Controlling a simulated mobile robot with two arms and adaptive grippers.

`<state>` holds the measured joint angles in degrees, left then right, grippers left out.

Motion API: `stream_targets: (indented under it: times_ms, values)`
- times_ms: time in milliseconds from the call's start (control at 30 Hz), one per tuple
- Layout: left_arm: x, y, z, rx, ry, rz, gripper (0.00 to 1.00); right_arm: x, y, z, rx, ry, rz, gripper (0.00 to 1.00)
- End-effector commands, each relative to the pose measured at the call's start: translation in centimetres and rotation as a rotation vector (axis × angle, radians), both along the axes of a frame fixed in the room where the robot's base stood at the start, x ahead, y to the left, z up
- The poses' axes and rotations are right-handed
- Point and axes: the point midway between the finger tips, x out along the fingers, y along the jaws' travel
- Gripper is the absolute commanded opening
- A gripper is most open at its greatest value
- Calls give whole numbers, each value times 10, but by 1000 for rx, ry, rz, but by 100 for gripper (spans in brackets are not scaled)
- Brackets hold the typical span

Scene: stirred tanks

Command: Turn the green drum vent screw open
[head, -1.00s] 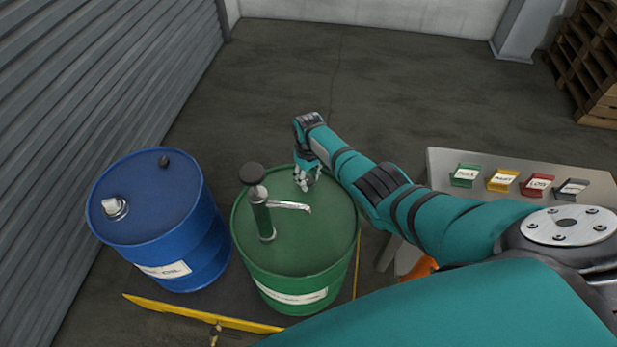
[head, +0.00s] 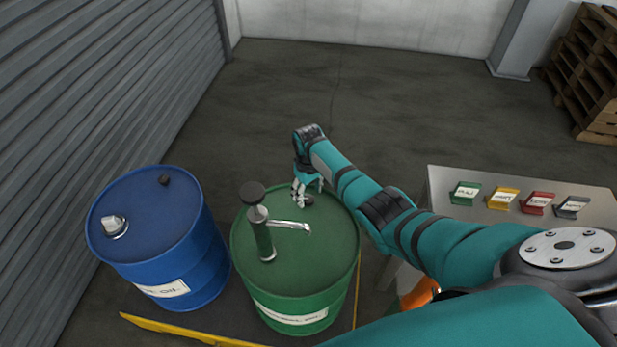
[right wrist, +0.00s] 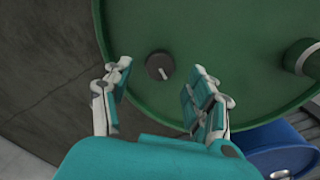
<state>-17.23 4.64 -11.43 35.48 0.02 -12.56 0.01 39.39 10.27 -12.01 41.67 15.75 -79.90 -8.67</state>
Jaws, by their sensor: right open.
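The green drum (head: 330,250) stands in the middle of the head view, with a hand pump (head: 262,235) on its lid. The vent screw is a small dark round knob (right wrist: 160,67) with a light mark, near the drum's rim in the right wrist view. In the head view a bit of it shows beside the fingers (head: 308,201). My right gripper (head: 303,194) is over the far part of the lid. In the right wrist view its fingers (right wrist: 160,92) are spread apart, with the vent screw between and just beyond their tips. I cannot tell if they touch the lid. My left gripper is not in view.
A blue drum (head: 150,235) with a silver cap (head: 114,226) and dark knob (head: 164,180) stands close at the left. A grey table (head: 445,183) with several coloured labelled bins is at the right. A yellow edge (head: 180,331) runs in front. The floor behind is clear.

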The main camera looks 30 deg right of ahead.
Motion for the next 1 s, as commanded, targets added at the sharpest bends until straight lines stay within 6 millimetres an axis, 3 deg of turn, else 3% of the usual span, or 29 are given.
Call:
stream_targets:
  times_ms: [200,433,600,1000]
  values:
    - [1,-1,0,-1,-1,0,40,1,-1,49,-1,-5,0,58]
    - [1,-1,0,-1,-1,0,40,0,-1,86,-1,-1,1,58]
    - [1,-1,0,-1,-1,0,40,0,0,96,0,0,1,58]
    - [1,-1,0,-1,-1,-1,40,0,0,97,0,0,1,58]
